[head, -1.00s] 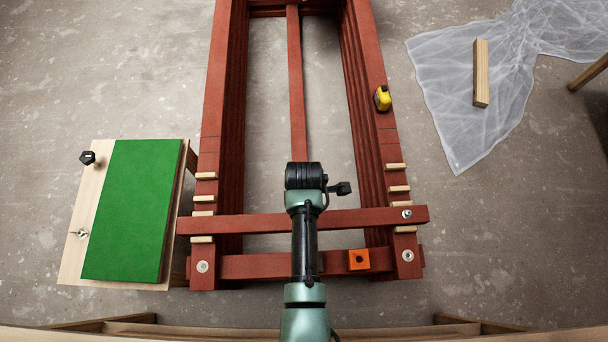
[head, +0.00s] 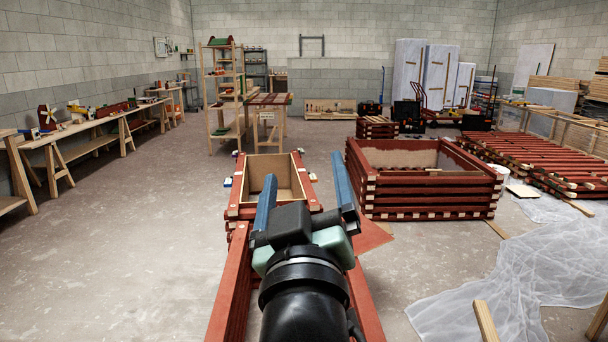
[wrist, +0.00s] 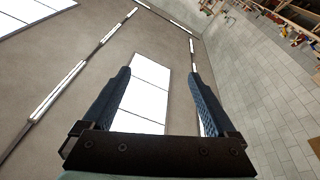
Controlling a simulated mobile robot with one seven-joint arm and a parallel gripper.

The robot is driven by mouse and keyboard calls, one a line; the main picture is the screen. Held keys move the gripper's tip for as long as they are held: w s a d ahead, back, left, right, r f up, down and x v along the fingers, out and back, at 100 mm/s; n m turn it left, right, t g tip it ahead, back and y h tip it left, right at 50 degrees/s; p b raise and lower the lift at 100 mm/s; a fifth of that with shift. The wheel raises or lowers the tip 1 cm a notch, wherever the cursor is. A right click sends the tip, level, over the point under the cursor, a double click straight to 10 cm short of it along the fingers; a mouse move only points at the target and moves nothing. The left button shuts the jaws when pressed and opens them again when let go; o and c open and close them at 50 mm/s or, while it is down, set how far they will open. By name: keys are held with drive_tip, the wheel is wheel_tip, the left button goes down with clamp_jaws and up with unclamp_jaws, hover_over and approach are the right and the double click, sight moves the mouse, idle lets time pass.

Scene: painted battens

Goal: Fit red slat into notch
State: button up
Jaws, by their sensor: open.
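My gripper (head: 303,168) is raised in front of the head camera, its two blue fingers spread apart with nothing between them. In the wrist view the open fingers (wrist: 159,72) point up at the ceiling and its light panels. Two long red rails (head: 229,300) run forward beneath my arm, and my arm covers much of the space between them. The near end of the rails, with its notches and crosswise red slats, is outside both current views. I cannot single out the task's red slat now.
A wood-lined red box (head: 257,166) stands at the far end of the rails. A larger red slatted crate (head: 430,192) is at right. Plastic sheeting (head: 510,270) and a batten (head: 485,321) lie at lower right. Workbenches (head: 70,138) line the left wall. The left floor is clear.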

drive_tip(key=s+r+m+t, duration=0.4)
drive_tip(key=s+r+t, duration=0.2)
drive_tip(key=s+r, duration=0.8)
wheel_tip(320, 180, up, 2)
drive_tip(key=shift+r+m, duration=0.2)
drive_tip(key=shift+m, duration=0.1)
